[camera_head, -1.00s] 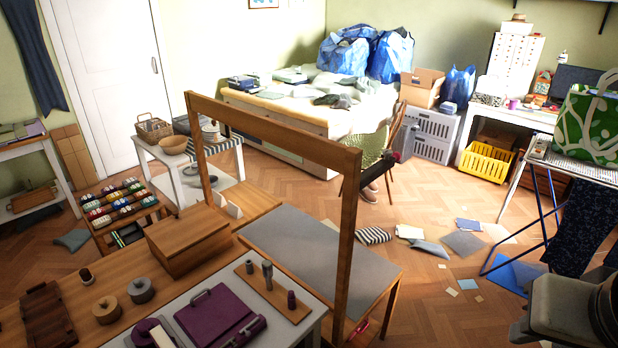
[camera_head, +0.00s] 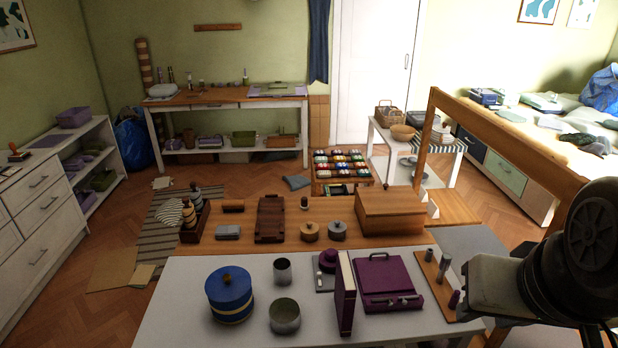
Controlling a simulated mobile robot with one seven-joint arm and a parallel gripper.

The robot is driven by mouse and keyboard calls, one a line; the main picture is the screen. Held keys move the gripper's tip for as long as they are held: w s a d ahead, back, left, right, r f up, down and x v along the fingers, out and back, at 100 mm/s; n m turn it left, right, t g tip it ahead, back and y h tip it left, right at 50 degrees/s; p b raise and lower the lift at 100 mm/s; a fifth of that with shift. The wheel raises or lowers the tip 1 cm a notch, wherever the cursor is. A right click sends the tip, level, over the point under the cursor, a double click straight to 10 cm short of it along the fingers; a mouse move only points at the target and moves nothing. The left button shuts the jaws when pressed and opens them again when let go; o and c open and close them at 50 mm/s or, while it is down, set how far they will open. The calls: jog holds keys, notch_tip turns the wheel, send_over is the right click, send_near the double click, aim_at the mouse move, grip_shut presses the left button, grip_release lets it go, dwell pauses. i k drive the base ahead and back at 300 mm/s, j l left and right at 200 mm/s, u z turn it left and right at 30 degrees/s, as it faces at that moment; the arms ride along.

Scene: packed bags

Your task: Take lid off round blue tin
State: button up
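The round blue tin (camera_head: 230,299) stands upright on the near white table, left of its middle. It has yellowish bands near its lower part. Its blue lid (camera_head: 228,279) is on top, with a small brown knob (camera_head: 227,278) in the centre. My arm shows at the right edge of the view, dark and grey, well to the right of the tin. Its gripper fingers cannot be made out.
A metal cup (camera_head: 282,271) and a grey-green pot (camera_head: 284,316) stand close to the tin's right. A purple upright box (camera_head: 345,293) and purple case (camera_head: 386,281) lie further right. A wooden frame (camera_head: 500,140) rises at right. The table left of the tin is clear.

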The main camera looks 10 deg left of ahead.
aim_at(227, 284)
jog(key=u, duration=1.55)
jog(key=i+j+z, duration=0.45)
jog(key=j, duration=0.25)
jog(key=i+j+z, duration=0.1)
jog(key=j+z, duration=0.15)
jog(key=j, duration=0.15)
jog(key=i+j+z, duration=0.1)
jog(key=j+z, duration=0.15)
jog(key=j, duration=0.15)
